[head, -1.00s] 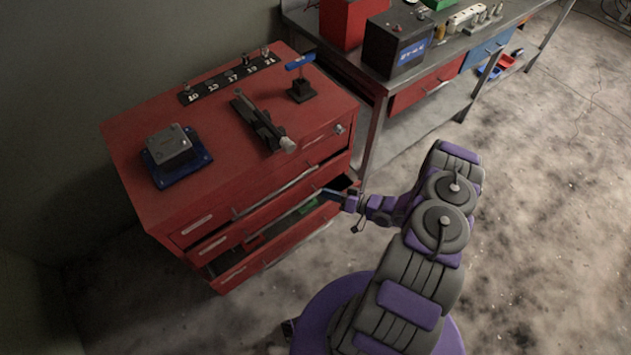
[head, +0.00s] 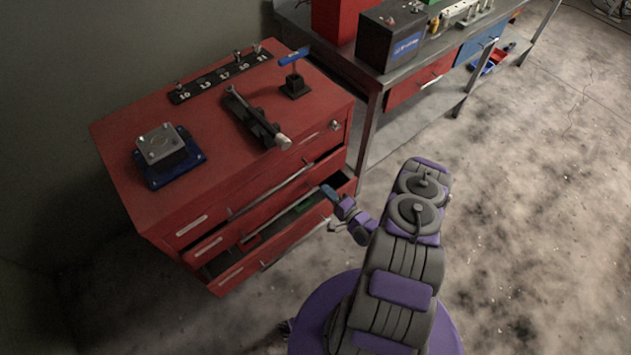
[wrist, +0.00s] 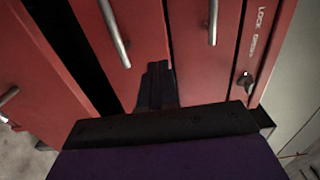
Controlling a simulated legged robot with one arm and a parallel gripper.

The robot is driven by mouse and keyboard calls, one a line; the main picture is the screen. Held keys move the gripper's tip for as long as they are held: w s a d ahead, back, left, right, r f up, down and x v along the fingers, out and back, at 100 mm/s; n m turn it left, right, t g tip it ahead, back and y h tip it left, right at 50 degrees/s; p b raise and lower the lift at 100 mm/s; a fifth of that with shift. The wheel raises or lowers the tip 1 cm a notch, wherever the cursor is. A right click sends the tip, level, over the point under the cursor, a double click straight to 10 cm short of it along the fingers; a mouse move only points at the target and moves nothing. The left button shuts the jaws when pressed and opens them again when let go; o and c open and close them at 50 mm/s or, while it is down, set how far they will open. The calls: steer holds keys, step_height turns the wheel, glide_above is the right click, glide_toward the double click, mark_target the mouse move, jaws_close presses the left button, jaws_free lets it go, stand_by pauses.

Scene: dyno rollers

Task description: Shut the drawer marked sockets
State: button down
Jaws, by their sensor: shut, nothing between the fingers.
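The red cabinet (head: 215,180) has several drawers with small white labels too blurred to read, so I cannot tell which says sockets. My gripper (head: 329,192) is shut and empty near the right end of the drawer fronts. In the wrist view, its dark fingers (wrist: 157,85) are in front of a red drawer front (wrist: 138,55) beside its handle (wrist: 113,32); contact is unclear.
A blue-based device (head: 165,155), a black clamp-like tool (head: 255,120) and a socket strip (head: 220,77) sit on the cabinet. A metal workbench (head: 371,125) stands close behind at right. The floor at right is clear.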

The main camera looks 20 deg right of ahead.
mark_target(311, 174)
steer(key=x, duration=0.1)
steer(key=b+x, duration=0.1)
steer(key=x, duration=0.3)
steer(key=shift+w+d+f+b, duration=0.1)
steer(key=shift+w+d+b, duration=0.1)
steer(key=shift+w+b, duration=0.1)
steer(key=shift+w+a, duration=0.45)
steer(key=shift+w, duration=0.15)
steer(key=shift+d, duration=0.25)
